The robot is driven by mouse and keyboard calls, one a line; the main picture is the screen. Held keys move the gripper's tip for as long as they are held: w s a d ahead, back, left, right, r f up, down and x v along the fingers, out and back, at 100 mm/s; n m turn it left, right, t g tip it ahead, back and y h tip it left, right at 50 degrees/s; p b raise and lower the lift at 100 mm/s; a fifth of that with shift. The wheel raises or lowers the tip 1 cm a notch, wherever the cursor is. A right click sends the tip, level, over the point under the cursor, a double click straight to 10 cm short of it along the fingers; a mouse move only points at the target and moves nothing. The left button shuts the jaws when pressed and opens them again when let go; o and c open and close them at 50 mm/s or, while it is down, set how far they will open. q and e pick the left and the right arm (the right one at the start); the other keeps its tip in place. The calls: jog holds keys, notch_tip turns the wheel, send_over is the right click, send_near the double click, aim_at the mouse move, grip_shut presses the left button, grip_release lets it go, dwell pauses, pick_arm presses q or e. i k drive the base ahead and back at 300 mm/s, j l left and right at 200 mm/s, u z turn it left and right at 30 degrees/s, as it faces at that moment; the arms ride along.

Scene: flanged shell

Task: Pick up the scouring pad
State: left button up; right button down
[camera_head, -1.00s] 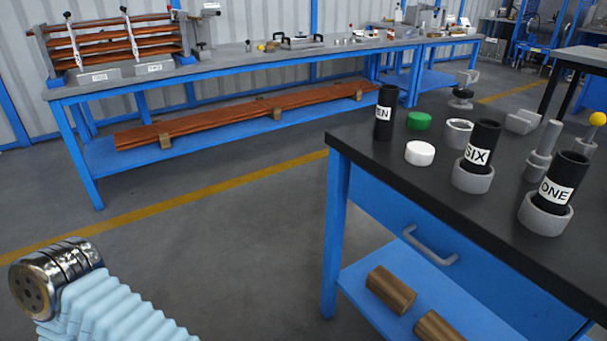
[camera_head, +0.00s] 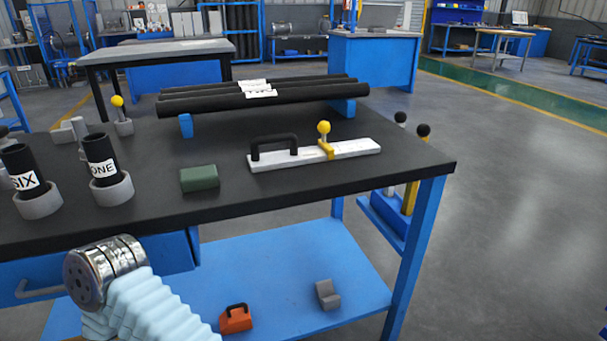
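A dark green block (camera_head: 199,178), which looks like the scouring pad, lies flat on the black table top (camera_head: 230,204). It sits near the front edge, to the right of the black tube marked ONE (camera_head: 101,157) and left of a white plate with a black handle. Nothing touches it. Part of my own arm, a shiny metal joint with a pale blue ribbed sleeve, shows at the lower left, in front of the table and below the pad. Neither of my grippers is in view.
A white plate (camera_head: 350,152) with a black handle and yellow-knobbed clamp lies right of the pad. Long black tubes (camera_head: 262,95) lie behind. The tube marked SIX (camera_head: 22,172) stands at left. The blue lower shelf (camera_head: 290,270) holds an orange object (camera_head: 236,319) and a grey block (camera_head: 328,295).

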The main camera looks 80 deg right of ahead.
aim_at(196, 180)
jog(key=l+z, duration=0.1)
jog(key=z, duration=1.7)
jog(key=j+z, duration=0.25)
jog(key=k+j+z, duration=0.2)
jog(key=i, duration=0.05)
